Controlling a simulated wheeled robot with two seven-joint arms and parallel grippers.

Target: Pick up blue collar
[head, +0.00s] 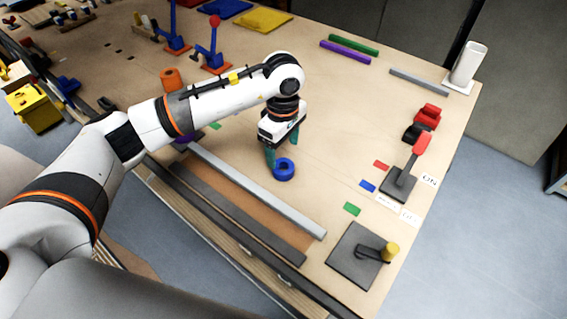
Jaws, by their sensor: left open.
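The blue collar (284,170) is a short ring with a hole in its top. It sits on the wooden table (330,120) near the middle. My left gripper (283,157) points down at the collar, with its teal fingers apart. One finger shows at the collar's left side and the other behind it. I cannot tell whether the fingers touch the collar. My right gripper is not in view.
A long grey rail (255,192) lies just in front of the collar. To the right stand a red-handled lever (405,175) and a dark plate with a yellow knob (358,255). An orange collar (171,79) stands behind my left arm. The table behind the collar is clear.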

